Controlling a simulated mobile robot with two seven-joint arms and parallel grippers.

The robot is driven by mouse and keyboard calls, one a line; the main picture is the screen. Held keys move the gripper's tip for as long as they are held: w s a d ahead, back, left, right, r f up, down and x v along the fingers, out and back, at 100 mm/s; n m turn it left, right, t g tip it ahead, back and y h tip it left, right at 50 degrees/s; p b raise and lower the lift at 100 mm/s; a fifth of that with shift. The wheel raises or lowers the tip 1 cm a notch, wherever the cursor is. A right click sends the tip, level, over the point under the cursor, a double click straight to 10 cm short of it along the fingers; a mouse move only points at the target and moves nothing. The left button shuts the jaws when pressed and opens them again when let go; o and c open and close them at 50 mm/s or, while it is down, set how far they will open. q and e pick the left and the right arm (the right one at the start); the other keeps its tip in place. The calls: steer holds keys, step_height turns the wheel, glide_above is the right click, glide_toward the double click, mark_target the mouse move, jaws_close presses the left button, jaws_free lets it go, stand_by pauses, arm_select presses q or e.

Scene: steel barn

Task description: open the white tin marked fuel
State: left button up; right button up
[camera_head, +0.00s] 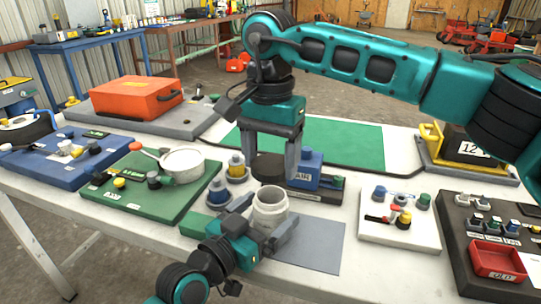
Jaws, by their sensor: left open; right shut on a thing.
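The white tin (270,213) stands upright on the table at the near middle, its pale round mouth showing with no lid on it. Its marking cannot be read here. My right gripper (270,165) points down just behind and above the tin and is shut on a dark round lid (268,170). Whether the lid touches the surface behind it cannot be told. My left gripper (262,222) is low at the near side of the tin, its open fingers on either side of it; a gap to the tin wall is hard to judge.
A green board (150,182) with a white pan (182,162) lies left. A white board (400,232) lies right. The grey mat (318,245) is clear.

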arm_select(q)
steer(key=v, duration=1.2)
arm_select(e)
steer(key=shift+r+p, duration=0.35)
steer(key=shift+p, duration=0.05)
steer(key=shift+s+d+r+p, duration=0.15)
steer(key=shift+d+r+p, duration=0.1)
steer(key=shift+p, duration=0.15)
steer(key=s+d+r+m+p, duration=0.1)
steer(key=s+d+r+p, duration=0.15)
steer(key=d+p, duration=0.2)
steer(key=r+m+p, duration=0.1)
steer(key=p, duration=0.3)
glide_above(322, 243)
step_height(322, 243, down, 19)
steer(key=shift+f, duration=0.1)
arm_select(q)
steer(key=s+a+f+n+g+y, duration=0.1)
steer(key=s+a+f+n+y, duration=0.1)
steer(key=s+a+f+y, duration=0.2)
steer(key=s+a+f+n+g+y, duration=0.2)
steer(key=s+a+f+n+y, duration=0.1)
steer(key=f, duration=0.6)
steer(key=shift+s+a+y, duration=0.45)
steer(key=shift+a+y, duration=0.55)
steer(key=shift+a, duration=0.2)
arm_select(e)
steer(key=o, duration=1.2)
steer(key=shift+c, duration=0.2)
